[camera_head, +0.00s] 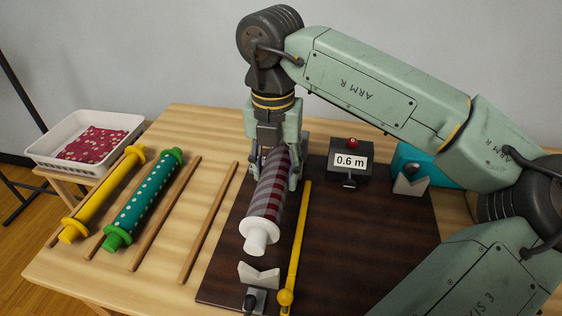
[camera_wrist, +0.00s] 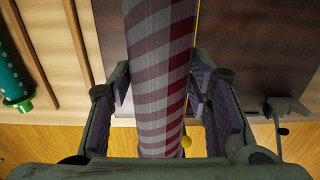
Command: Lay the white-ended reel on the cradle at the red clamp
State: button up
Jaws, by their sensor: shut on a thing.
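The white-ended reel (camera_head: 269,201) is wound with red and grey striped cloth, and its near white end shows in the head view. My gripper (camera_head: 273,176) is shut around its far part from above, one finger on each side. In the wrist view the striped cloth (camera_wrist: 160,75) runs between the fingers. The reel appears held above the dark mat. A pale V-shaped cradle (camera_head: 259,274) stands at the mat's front, just nearer than the white end. A second V-shaped cradle (camera_head: 410,181) stands at the back right. I cannot make out a red clamp; a red knob (camera_head: 352,141) tops the dark box.
A yellow reel (camera_head: 103,196) and a green dotted reel (camera_head: 144,199) lie on wooden rails at left. A yellow rod (camera_head: 295,240) lies right of the held reel. The dark box (camera_head: 347,176) reads 0.6 m. A white tray (camera_head: 48,150) stands back left. The mat's right part is mostly clear.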

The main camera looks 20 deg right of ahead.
jog(key=shift+a+f+b, duration=0.1)
jog(key=shift+f+b, duration=0.3)
jog(key=shift+f, duration=0.3)
jog(key=shift+f+b, duration=1.25)
jog(key=shift+f, duration=1.35)
jog(key=shift+f+b, duration=0.75)
jog(key=shift+b, duration=0.1)
jog(key=o, duration=1.4)
notch_tip(320, 180, up, 12)
jog(key=shift+r, duration=0.1)
